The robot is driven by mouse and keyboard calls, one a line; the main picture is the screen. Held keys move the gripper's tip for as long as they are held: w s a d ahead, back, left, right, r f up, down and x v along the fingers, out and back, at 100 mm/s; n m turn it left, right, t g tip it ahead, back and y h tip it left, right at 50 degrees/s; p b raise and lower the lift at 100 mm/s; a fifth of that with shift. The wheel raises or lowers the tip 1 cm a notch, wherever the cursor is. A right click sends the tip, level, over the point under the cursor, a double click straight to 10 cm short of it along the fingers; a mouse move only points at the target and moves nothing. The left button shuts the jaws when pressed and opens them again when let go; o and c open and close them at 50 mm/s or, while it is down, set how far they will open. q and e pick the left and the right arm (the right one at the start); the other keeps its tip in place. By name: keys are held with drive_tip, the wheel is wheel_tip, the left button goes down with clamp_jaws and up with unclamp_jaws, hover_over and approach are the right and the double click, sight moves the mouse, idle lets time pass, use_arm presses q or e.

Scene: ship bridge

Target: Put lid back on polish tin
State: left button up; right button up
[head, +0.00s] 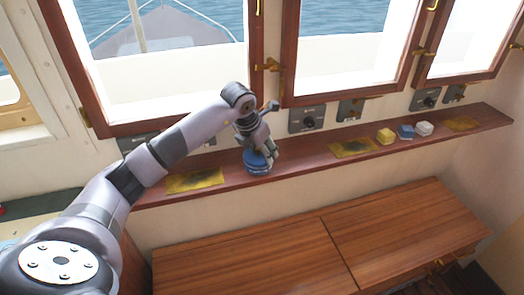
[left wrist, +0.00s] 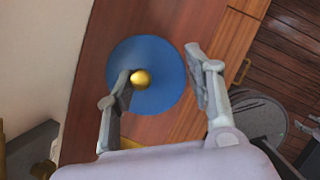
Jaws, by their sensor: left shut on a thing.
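The blue polish tin (head: 257,169) stands on the narrow wooden shelf under the windows. Its round blue lid (left wrist: 150,58) with a gold knob (left wrist: 140,79) fills the middle of the left wrist view, seen from above. The lid hides the tin in the left wrist view.
The shelf (head: 300,161) also holds yellow cloths (head: 195,181) (head: 353,147) and yellow, blue and white blocks (head: 385,136) (head: 406,131) (head: 424,128). Window frames and wall switches (head: 307,119) are close behind. A wooden cabinet top (head: 330,235) below is clear.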

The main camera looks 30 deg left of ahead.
idle(0.9)
use_arm(q)
drive_tip(key=o, duration=1.2)
drive_tip(key=shift+o, duration=0.4)
drive_tip(key=o, duration=0.4)
drive_tip(key=shift+r, duration=0.1)
drive_tip(key=shift+r+p, duration=2.1)
drive_tip(key=shift+r, duration=1.3)
